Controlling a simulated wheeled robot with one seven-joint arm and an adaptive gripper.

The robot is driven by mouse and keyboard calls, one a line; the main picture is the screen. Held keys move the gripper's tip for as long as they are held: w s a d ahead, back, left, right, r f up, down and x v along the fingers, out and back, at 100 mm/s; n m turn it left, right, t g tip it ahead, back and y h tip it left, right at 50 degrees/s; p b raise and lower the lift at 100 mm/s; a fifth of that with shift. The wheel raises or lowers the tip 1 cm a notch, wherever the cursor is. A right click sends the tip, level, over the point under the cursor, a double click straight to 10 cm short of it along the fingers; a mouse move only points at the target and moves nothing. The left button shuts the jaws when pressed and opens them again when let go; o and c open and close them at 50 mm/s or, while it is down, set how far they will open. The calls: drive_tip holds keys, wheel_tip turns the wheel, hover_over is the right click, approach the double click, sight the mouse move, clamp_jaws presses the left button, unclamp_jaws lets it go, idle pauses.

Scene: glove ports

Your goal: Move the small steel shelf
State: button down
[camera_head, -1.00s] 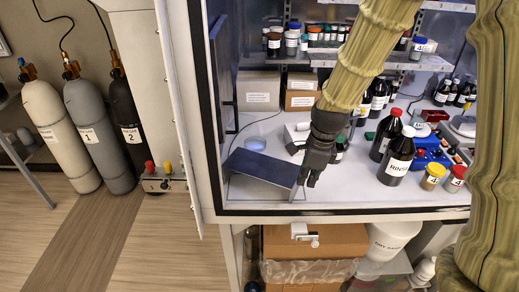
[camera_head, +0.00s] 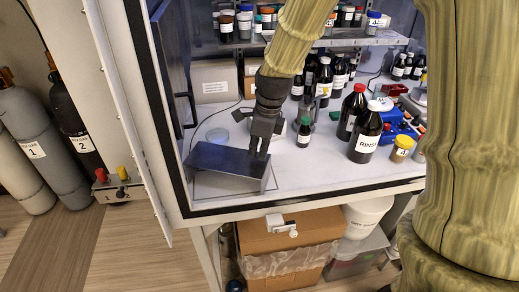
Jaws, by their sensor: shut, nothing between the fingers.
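The small steel shelf (camera_head: 215,158) is a low, dark grey-blue, flat-topped piece. It stands on the white cabinet floor at the front left, near the front edge. My gripper (camera_head: 258,154) points down at the right end of the shelf, its fingers close together and empty. The fingertips overlap the shelf's right part in the picture; I cannot tell whether they touch it. The gripper hides a little of the shelf's back right corner.
A small dark bottle (camera_head: 304,132) stands to the gripper's right, with a large RINSE bottle (camera_head: 366,137) beyond. Cardboard boxes (camera_head: 213,82) stand behind. Floor right of the shelf is clear.

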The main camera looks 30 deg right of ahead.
sight(227, 157)
drive_tip(key=w+a+p, duration=0.1)
drive_tip(key=a, duration=0.1)
drive_tip(key=w+a+p, duration=0.1)
drive_tip(key=w+a, duration=0.1)
drive_tip(key=w+a+p, duration=0.1)
drive_tip(key=w+a, duration=0.1)
drive_tip(key=shift+w+a+r, duration=0.1)
drive_tip(key=shift+w+a, duration=0.05)
drive_tip(key=shift+a, duration=0.2)
drive_tip(key=shift+w+a, duration=0.1)
drive_tip(key=shift+a, duration=0.1)
drive_tip(key=shift+f+p, duration=0.35)
drive_tip(key=shift+p, duration=0.05)
drive_tip(key=shift+d+f, duration=0.1)
drive_tip(key=shift+f, duration=0.45)
